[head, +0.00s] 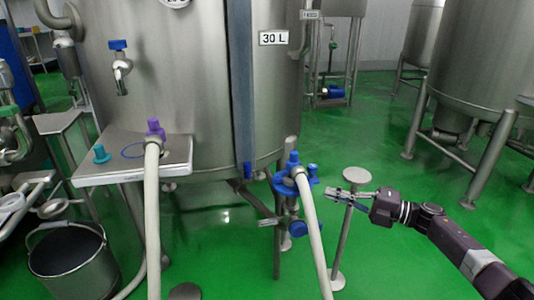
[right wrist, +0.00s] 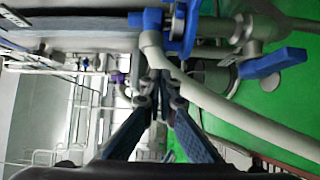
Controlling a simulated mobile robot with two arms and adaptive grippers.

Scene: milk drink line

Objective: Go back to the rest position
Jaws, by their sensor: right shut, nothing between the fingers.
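My right gripper (head: 345,194) reaches in from the right in the head view. It is shut and empty, in front of a small round-topped post and to the right of a blue hose fitting. In the right wrist view its two fingers (right wrist: 160,88) meet at the tips, with nothing seen between them. My left gripper is not in view.
The blue fitting (head: 293,172) with a pale hose (head: 311,230) is close to my right gripper. A steel tank (head: 195,90) marked 30 L stands behind. Green floor (head: 380,120) is open at right.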

